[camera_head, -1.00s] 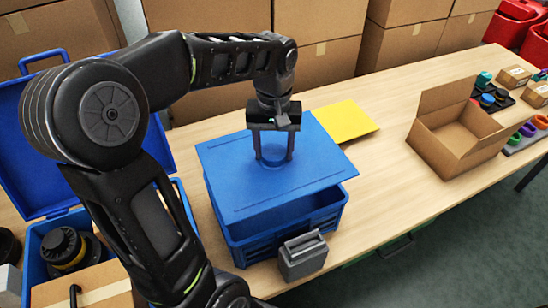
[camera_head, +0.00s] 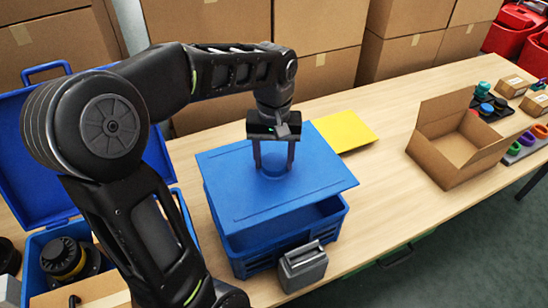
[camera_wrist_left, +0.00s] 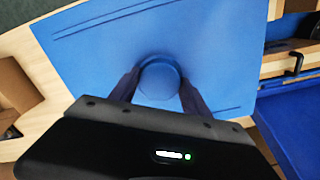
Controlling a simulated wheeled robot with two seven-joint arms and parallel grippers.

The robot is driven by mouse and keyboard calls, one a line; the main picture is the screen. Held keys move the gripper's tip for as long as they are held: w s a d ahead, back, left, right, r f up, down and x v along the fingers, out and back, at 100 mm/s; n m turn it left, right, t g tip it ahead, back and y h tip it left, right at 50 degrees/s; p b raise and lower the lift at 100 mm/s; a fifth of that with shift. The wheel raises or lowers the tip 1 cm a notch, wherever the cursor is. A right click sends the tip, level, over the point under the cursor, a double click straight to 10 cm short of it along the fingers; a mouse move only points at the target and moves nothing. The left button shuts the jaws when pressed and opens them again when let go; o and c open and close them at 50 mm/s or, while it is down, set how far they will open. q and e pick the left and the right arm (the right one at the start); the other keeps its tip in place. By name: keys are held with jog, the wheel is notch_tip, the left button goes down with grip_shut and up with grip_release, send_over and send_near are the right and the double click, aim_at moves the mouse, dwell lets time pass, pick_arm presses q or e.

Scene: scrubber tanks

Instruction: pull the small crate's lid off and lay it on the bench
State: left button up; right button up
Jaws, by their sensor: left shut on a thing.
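The small blue crate (camera_head: 262,262) stands on the wooden bench (camera_head: 378,215). Its flat blue lid (camera_head: 312,190) sits over it, raised and shifted so that an opening shows along the right part of the front side. My left gripper (camera_head: 274,170) is shut on the round blue knob in the middle of the lid, one finger on each side. The lid also shows in the left wrist view (camera_wrist_left: 95,50), with the knob (camera_wrist_left: 159,82) between the fingers. Whether the lid still touches the crate's rim at the back is hidden. My right gripper is not in view.
A yellow sheet (camera_head: 346,130) lies behind the crate. A grey container (camera_head: 302,268) stands against the crate's front. An open cardboard box (camera_head: 455,150) is to the right, with clear bench between. A larger blue box (camera_head: 38,165) with an open lid stands left. Cartons line the back.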

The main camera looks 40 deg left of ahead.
aim_at(274, 162)
pick_arm(q)
jog(key=shift+r+p, duration=0.65)
jog(key=shift+r, duration=0.25)
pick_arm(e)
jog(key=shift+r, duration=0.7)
